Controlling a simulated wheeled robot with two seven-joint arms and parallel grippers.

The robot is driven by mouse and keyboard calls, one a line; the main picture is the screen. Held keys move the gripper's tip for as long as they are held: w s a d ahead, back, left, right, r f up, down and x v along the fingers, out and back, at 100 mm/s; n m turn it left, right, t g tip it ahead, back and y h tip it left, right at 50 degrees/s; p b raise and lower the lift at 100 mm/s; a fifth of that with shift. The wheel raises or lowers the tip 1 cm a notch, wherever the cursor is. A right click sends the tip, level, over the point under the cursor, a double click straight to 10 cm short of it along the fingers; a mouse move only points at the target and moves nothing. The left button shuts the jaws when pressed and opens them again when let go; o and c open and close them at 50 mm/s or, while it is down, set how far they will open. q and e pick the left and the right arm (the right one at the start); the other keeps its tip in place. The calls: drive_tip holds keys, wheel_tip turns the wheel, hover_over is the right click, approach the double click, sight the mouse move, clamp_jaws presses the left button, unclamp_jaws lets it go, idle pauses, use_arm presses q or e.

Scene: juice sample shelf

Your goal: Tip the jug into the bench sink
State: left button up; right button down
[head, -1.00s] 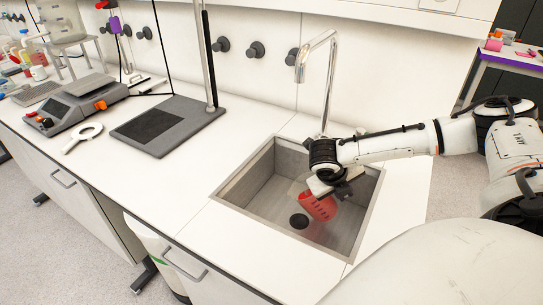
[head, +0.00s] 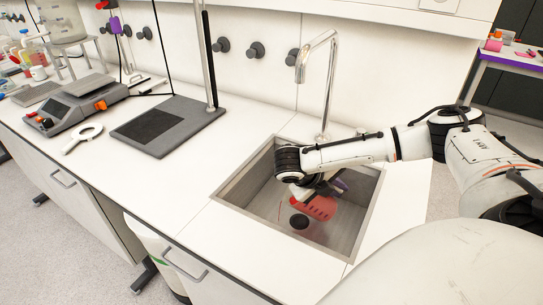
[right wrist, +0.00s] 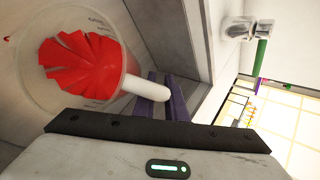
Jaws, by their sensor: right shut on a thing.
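The jug (head: 321,207) is clear, with red contents, and lies strongly tilted inside the bench sink (head: 258,198), above the dark round drain (head: 299,222). In the right wrist view the jug (right wrist: 82,62) shows its round body, the red inside and a white handle (right wrist: 145,88). My right gripper (head: 335,186) reaches down into the sink from the right. Its purple fingers (right wrist: 162,98) are shut on the jug's handle. The arm hides part of the jug in the head view. I cannot tell how much liquid is left in it. My left gripper is not in view.
A tall metal faucet (head: 329,85) stands behind the sink. A stand with a dark grey base (head: 168,125) and a grey instrument (head: 75,104) are on the bench to the left. A white ring-shaped tool (head: 83,137) lies in front.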

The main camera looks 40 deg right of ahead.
drive_tip(key=shift+w+a+r+h, duration=0.2)
drive_tip(key=shift+r+h, duration=0.1)
drive_tip(key=shift+h, duration=0.1)
drive_tip(key=shift+w+a+r+n+g+h, duration=0.15)
drive_tip(key=shift+w+a+r+g+h, duration=0.2)
drive_tip(key=shift+r, duration=0.3)
drive_tip(key=shift+w+a+r+n+g+h, duration=0.2)
drive_tip(key=shift+r+g+h, duration=0.25)
drive_tip(key=shift+r, duration=0.25)
drive_tip(key=shift+w+a+r+n+g+h, duration=0.2)
drive_tip(key=shift+a+r+g+h, duration=0.1)
drive_tip(key=shift+r+h, duration=0.3)
idle(2.3)
drive_tip(key=shift+w+a+r+n+g+h, duration=0.25)
drive_tip(key=shift+w+a+r+g+h, duration=0.25)
drive_tip(key=shift+w+a+r, duration=0.4)
idle(0.9)
drive_tip(key=shift+w+a+r+h, duration=0.35)
drive_tip(key=shift+w+a+h, duration=0.15)
drive_tip(key=shift+w+a, duration=0.05)
idle(0.4)
drive_tip(key=shift+s, duration=0.1)
drive_tip(key=shift+s+d+f+y, duration=0.7)
drive_tip(key=shift+s+d+f, duration=0.2)
drive_tip(key=shift+s+d, duration=0.1)
drive_tip(key=shift+d+f+t, duration=0.1)
drive_tip(key=shift+f+t, duration=0.05)
drive_tip(key=shift+t, duration=0.15)
